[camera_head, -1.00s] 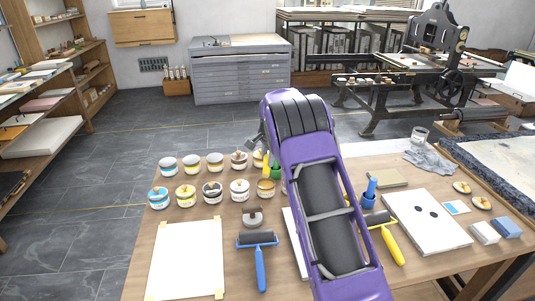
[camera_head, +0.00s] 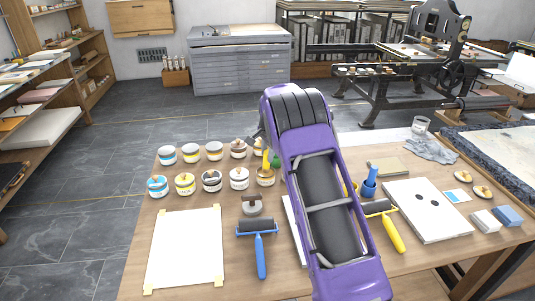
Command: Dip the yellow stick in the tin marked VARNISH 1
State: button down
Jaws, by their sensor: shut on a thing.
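Several small tins stand in two rows at the left back of the table. Their printed words are too small to read, so I cannot tell which is VARNISH 1. The yellow stick (camera_head: 266,159) is upright beside my purple arm, at the rear of the front row's right-hand tin (camera_head: 265,178). Its lower end overlaps that tin's rim; I cannot tell whether it is inside or behind. My gripper (camera_head: 263,146) is mostly hidden by my arm, with a dark part showing at the stick's top; it is shut on the stick.
A green object (camera_head: 276,162) is partly hidden by my arm. A blue-handled roller (camera_head: 258,235) and a taped white sheet (camera_head: 185,248) lie in front of the tins.

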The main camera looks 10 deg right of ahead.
jog(key=shift+f+b, duration=0.35)
jog(key=shift+f, duration=0.35)
dwell(1.3)
jog(key=shift+r, duration=0.1)
jog(key=shift+r+p, duration=1.35)
jog(key=shift+r, duration=2.1)
